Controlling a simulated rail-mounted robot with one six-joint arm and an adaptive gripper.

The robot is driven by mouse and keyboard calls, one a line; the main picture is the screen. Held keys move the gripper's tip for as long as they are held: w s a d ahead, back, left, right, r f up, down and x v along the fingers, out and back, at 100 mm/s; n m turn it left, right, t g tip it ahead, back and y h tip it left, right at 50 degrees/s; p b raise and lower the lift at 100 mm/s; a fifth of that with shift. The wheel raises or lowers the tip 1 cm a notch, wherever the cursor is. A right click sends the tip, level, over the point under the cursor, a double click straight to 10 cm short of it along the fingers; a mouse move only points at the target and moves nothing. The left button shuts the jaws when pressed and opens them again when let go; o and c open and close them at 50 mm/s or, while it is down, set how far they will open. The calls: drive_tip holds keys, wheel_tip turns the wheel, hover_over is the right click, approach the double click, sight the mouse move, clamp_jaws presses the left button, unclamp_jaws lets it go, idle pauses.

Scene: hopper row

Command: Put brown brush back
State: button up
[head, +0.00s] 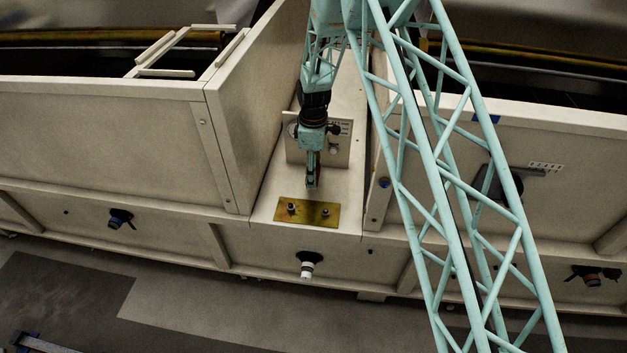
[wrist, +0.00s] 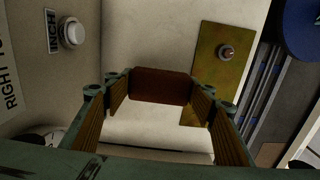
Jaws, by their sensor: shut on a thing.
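My gripper (head: 312,180) points down over the pale ledge between two hopper walls, just behind a brass plate (head: 307,212) with two small pegs. In the wrist view, its teal fingers with ribbed pads reach in from both sides and are shut on a reddish-brown block (wrist: 160,84), which looks like the brown brush. The rest of the brush is hidden, and I cannot make it out in the head view. In the wrist view the brass plate (wrist: 212,82) lies to the right of the block, with one peg showing. I cannot tell whether the brush touches the ledge.
A control panel (head: 330,149) with a white button (wrist: 72,33) marked INCH stands close behind my gripper. A tall hopper wall (head: 250,95) rises to the left, and another hopper (head: 540,150) stands to the right. A white-ended fitting (head: 307,268) sticks out below the ledge.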

drive_tip(key=shift+f, duration=1.8)
drive_tip(key=shift+f+b, duration=0.2)
drive_tip(key=shift+b, duration=0.15)
drive_tip(key=o, duration=0.9)
drive_tip(key=shift+r, duration=0.25)
drive_tip(key=shift+r+p, duration=0.95)
drive_tip(key=shift+r, duration=5)
drive_tip(key=shift+a, duration=0.15)
